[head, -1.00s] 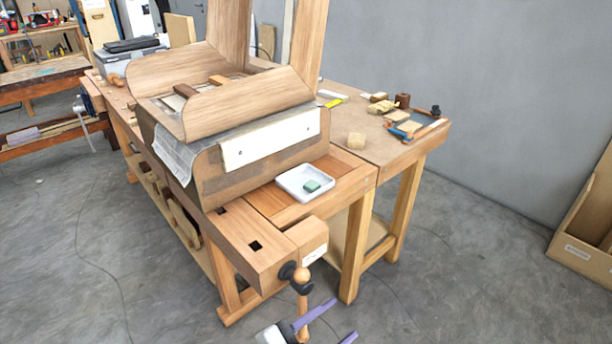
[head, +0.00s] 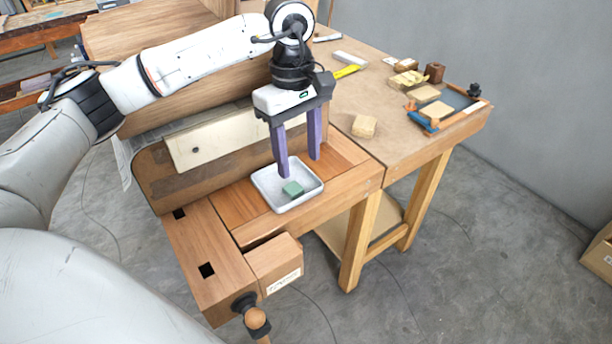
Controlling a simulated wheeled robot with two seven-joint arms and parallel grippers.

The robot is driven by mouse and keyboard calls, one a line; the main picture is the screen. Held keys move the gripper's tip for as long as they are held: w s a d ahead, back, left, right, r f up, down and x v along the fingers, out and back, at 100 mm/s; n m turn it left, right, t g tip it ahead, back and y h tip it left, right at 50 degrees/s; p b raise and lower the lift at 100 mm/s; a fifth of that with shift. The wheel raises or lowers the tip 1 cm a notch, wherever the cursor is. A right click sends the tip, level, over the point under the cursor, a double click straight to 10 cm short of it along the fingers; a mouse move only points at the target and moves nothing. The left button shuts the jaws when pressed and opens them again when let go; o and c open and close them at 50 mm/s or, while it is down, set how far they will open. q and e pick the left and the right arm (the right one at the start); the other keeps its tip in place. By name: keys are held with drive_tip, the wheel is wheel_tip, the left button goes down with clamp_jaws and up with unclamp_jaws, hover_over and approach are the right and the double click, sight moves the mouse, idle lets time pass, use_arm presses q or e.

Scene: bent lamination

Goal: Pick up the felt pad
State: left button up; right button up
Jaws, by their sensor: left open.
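The felt pad is a small green block (head: 293,188) lying in a shallow white tray (head: 270,194) on the near end of the workbench. My left gripper (head: 301,168) comes in from the left with its purple fingers pointing down. It is open and empty, with its fingers apart. The fingertips appear above the tray's back part, behind and above the felt pad; the exact height gap is hard to tell. My right gripper is not in the head view.
A large curved wooden lamination on its form (head: 165,70) stands left of the tray. A wooden block (head: 364,127), a yellow tool (head: 346,71) and a blue-edged tray (head: 446,104) lie on the bench to the right. A vise handle (head: 256,318) sticks out in front.

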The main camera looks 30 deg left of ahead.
sight(297, 191)
use_arm(q)
drive_tip(key=a+f, duration=0.2)
drive_tip(key=shift+w+f+y, duration=0.1)
drive_tip(key=shift+f+y, duration=0.2)
drive_tip(key=shift+f, duration=0.1)
drive_tip(key=f, duration=0.4)
drive_tip(key=d+f, duration=0.1)
drive_tip(key=f, duration=0.1)
drive_tip(key=shift+w+f, duration=0.15)
drive_tip(key=shift+f, duration=0.1)
drive_tip(key=c, duration=1.1)
